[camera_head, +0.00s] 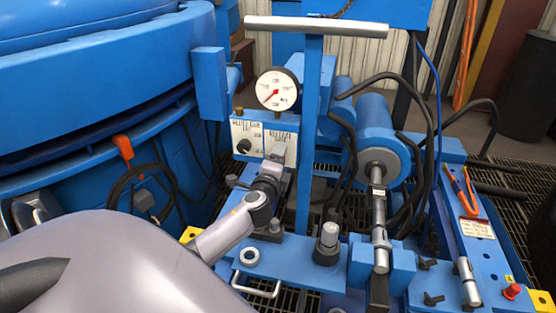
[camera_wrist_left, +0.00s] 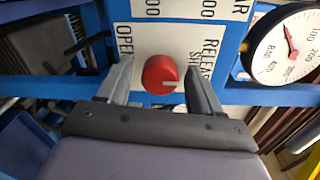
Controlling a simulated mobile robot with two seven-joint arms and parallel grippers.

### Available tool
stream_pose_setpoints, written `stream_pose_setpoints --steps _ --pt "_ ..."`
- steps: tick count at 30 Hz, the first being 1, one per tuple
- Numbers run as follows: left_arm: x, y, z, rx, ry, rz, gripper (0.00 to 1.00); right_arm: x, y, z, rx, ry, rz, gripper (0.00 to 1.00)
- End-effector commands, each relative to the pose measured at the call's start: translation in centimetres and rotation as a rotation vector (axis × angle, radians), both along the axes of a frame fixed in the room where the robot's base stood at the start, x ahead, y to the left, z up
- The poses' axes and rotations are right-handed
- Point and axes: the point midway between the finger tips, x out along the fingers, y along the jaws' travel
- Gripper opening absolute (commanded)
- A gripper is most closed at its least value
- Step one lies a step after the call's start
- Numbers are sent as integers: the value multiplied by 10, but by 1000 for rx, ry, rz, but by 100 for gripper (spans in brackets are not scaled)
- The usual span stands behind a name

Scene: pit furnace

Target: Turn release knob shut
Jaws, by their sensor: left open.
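The release knob (camera_wrist_left: 160,72) is round and red, on a white plate between the words OPEN and RELEASE SHUT in the left wrist view. A pale mark on its face points toward the right of that picture, the side with the SHUT lettering. My left gripper (camera_wrist_left: 160,82) is open, with one finger on each side of the knob. Gaps show between the fingers and the knob. In the head view my left gripper (camera_head: 277,158) is in front of the right-hand panel plate (camera_head: 281,138) and hides the knob. My right gripper is not in view.
A dial gauge (camera_head: 277,89) sits just above the panel. A black knob (camera_head: 244,146) is on the left plate. A blue upright with a grey crossbar (camera_head: 316,26) stands close to the right of my gripper. A blue cylinder (camera_head: 376,137) and hoses are farther right.

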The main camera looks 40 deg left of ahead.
Motion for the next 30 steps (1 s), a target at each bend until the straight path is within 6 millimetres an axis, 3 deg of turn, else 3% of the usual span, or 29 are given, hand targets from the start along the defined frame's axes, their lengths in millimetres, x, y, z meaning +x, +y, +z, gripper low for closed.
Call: stream_pose_setpoints --steps 5,18,30 --pt "-7 -4 -1 -1 1 -1 65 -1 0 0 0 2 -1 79" --pt "-55 -31 2 -1 0 0 65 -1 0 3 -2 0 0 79" --pt "-62 -35 3 0 0 0 65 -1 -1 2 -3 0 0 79"
